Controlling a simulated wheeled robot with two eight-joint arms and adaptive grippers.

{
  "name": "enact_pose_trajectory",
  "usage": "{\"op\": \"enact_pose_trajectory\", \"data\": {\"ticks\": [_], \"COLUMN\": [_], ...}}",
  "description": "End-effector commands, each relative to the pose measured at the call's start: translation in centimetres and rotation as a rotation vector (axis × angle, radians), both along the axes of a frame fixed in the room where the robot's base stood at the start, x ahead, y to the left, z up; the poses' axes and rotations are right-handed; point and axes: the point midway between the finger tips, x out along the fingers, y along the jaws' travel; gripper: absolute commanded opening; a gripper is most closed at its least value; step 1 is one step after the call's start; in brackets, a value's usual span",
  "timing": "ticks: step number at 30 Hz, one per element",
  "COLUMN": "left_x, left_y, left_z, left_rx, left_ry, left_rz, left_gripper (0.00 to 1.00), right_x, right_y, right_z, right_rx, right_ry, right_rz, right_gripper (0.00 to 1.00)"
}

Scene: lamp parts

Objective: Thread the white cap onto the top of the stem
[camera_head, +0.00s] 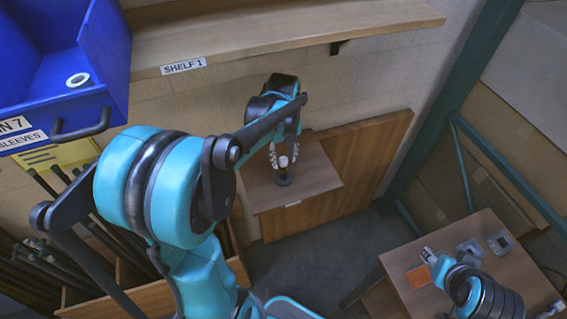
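A thin stem (283,171) stands upright on a dark round base (284,181) on a small wooden table. A small pale piece at its top looks like the white cap (283,161); whether it is threaded on cannot be told at this size. My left gripper (284,156) points down over the stem. Its pale fingers are spread on either side of the pale piece, with gaps showing, so it looks open. My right gripper (428,256) is at the lower right, by the far-left part of another table; its fingers are too small to read.
The small wooden table (318,178) stands against a wooden panel (372,150). The right table (452,235) holds an orange square (418,277) and small grey items (501,242). A blue bin (103,45) with a white ring (77,80) and a shelf (290,30) are above.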

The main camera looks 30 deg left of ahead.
Motion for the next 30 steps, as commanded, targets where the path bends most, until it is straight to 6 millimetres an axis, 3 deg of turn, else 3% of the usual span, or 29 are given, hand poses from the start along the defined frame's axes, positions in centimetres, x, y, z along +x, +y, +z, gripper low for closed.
{"op": "enact_pose_trajectory", "data": {"ticks": [5, 13, 22, 27, 30], "left_x": [0.01, 0.01, 0.01, 0.02, 0.02], "left_y": [0.00, 0.02, 0.02, 0.03, 0.02], "left_z": [0.01, 0.01, 0.00, 0.00, 0.00], "left_rx": [0.000, 0.001, 0.001, 0.000, 0.000], "left_ry": [0.000, 0.000, 0.000, -0.001, -0.001], "left_rz": [0.130, 0.546, 0.621, 0.620, 0.619], "left_gripper": [0.39, 0.39, 0.39, 0.00, 0.00], "right_x": [0.00, 0.00, 0.00, 0.00, 0.00], "right_y": [0.00, 0.00, 0.00, 0.00, 0.00], "right_z": [0.06, 0.20, 0.19, 0.20, 0.19], "right_rx": [0.000, 0.000, 0.000, 0.000, 0.000], "right_ry": [0.000, 0.000, 0.000, 0.000, 0.000], "right_rz": [0.000, 0.000, 0.000, 0.000, 0.000], "right_gripper": [0.40, 0.40, 0.40, 0.40, 0.40]}}
